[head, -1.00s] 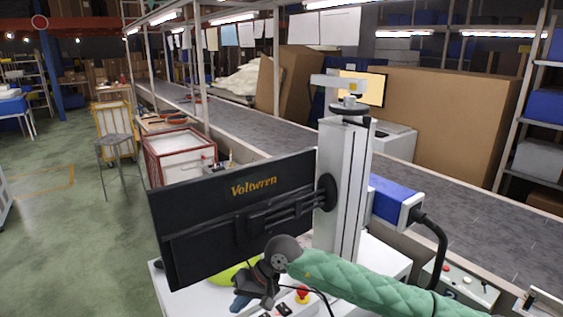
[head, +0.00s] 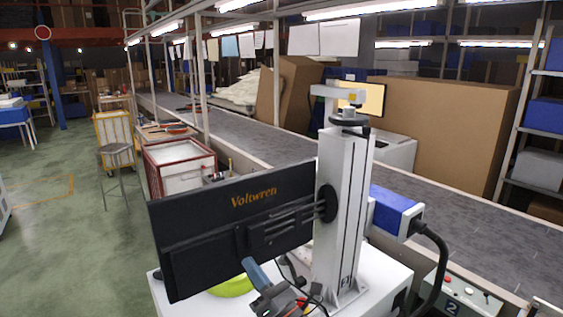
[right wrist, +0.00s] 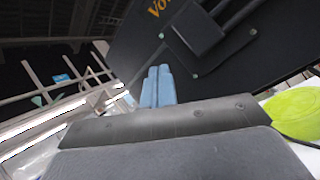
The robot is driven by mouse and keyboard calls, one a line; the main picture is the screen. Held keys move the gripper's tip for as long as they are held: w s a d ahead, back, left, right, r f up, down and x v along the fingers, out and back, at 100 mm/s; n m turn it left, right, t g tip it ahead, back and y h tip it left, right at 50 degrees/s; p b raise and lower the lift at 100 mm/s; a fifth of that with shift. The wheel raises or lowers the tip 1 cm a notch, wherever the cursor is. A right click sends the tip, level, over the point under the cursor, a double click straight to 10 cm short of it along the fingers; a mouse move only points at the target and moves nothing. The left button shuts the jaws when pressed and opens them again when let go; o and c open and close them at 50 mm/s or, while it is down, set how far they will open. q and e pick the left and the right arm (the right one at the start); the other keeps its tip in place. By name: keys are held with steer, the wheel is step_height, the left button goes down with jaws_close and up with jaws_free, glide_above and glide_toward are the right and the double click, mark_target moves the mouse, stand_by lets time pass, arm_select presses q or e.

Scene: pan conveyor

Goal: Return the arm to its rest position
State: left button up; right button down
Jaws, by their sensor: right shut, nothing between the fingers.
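My right gripper (head: 250,266) is low in the head view, in front of the black monitor marked Voltwren (head: 200,236). Its blue-grey fingers point up and are together, with nothing between them. In the right wrist view the two fingers (right wrist: 157,86) lie side by side, with the dark monitor (right wrist: 190,40) beyond them. I cannot tell whether they touch it. Most of the right arm is out of the head view. My left gripper is not in view.
The monitor is fixed to a white column (head: 341,210) on a white cabinet (head: 380,268). A yellow-green object (head: 232,286) lies under the monitor. A red-framed bin (head: 180,163) stands at left. The green floor at left has free room.

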steer(key=s+d+f+m+g+h, duration=0.2)
steer(key=s+d+f+m+h, duration=0.1)
steer(key=d+f+m+h, duration=1.9)
steer(key=s+d+f+m+g+y, duration=0.3)
steer(key=s+f+m+g, duration=0.35)
steer(key=s, duration=0.55)
steer(key=s+d+f+m+g+y, duration=0.25)
steer(key=s+f+m+g, duration=0.45)
steer(key=s, duration=0.5)
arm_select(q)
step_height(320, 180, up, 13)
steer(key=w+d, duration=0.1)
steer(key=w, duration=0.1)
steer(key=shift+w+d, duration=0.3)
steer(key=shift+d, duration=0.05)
arm_select(e)
steer(key=s+a+f, duration=0.1)
steer(key=a+f, duration=0.1)
steer(key=f, duration=1.1)
steer(key=s+a+f, duration=0.1)
steer(key=a+f, duration=0.2)
steer(key=f, duration=1)
steer(key=shift+s+f+m, duration=0.15)
steer(key=shift+s+m, duration=0.2)
